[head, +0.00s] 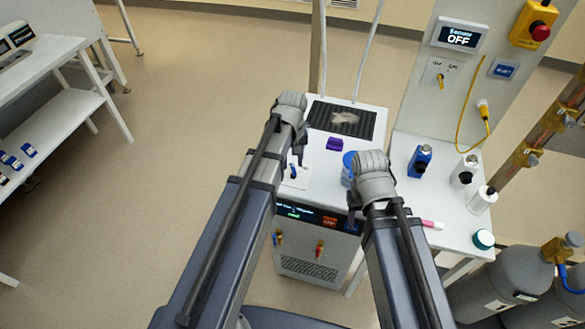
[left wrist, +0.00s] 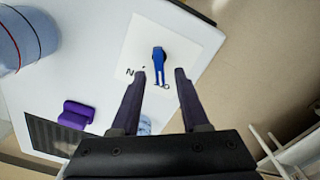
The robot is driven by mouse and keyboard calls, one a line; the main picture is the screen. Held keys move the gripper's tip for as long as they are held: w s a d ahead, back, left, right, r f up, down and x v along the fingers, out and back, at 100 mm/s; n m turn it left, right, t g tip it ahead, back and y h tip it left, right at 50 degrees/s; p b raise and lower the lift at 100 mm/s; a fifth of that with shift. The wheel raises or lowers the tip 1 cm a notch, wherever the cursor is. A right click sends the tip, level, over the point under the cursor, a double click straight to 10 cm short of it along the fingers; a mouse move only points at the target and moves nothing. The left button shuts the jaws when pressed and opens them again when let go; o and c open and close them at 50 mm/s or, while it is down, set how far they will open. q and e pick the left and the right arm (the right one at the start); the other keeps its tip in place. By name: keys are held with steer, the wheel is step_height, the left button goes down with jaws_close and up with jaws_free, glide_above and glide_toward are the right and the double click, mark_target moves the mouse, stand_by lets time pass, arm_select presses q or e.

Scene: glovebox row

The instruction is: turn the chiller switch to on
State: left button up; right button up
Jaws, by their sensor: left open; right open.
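The chiller switch is a blue lever on a white plate on top of the chiller (head: 318,262). In the left wrist view the lever (left wrist: 158,60) stands between and just beyond my left fingertips; in the head view the switch (head: 293,174) is small and partly covered. Black letters on the plate are partly hidden by the fingers, so I cannot read the switch position. My left gripper (left wrist: 160,74) is open around the lever's end, with a gap at each side and no clear contact.
A purple block (head: 334,144), a dark grate (head: 341,119) and a blue container (head: 348,160) are on the chiller top. Bottles (head: 420,160) stand on the white table at right. A wall panel (head: 458,37) reads OFF. Grey cylinders (head: 513,278) stand lower right.

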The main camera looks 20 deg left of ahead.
arm_select(q)
steer(key=shift+f, duration=0.25)
jaws_close()
stand_by(0.5)
